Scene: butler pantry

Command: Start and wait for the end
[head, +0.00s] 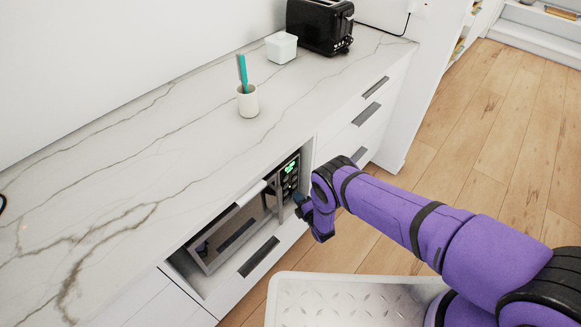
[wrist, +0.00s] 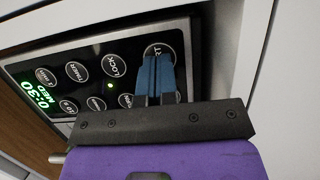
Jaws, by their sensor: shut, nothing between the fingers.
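The microwave (head: 222,243) is built into an open niche under the counter, with its door shut. Its control panel (head: 290,176) is on the right side and shows lit green characters. In the wrist view the panel (wrist: 84,92) reads 0:30 and MED in green, with round buttons including LOCK (wrist: 112,65) and TIMER. My gripper (wrist: 157,80) is shut and empty, its blue fingertips over the button ending in "RT" (wrist: 158,50), partly hiding it. I cannot tell whether they touch it. In the head view my gripper (head: 301,203) is at the panel's right edge.
The marble counter (head: 150,150) above holds a white cup (head: 248,101) with teal items, a white container (head: 281,47) and a black toaster (head: 320,25). Drawers (head: 368,112) stand right of the microwave. Wooden floor (head: 480,130) is open to the right.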

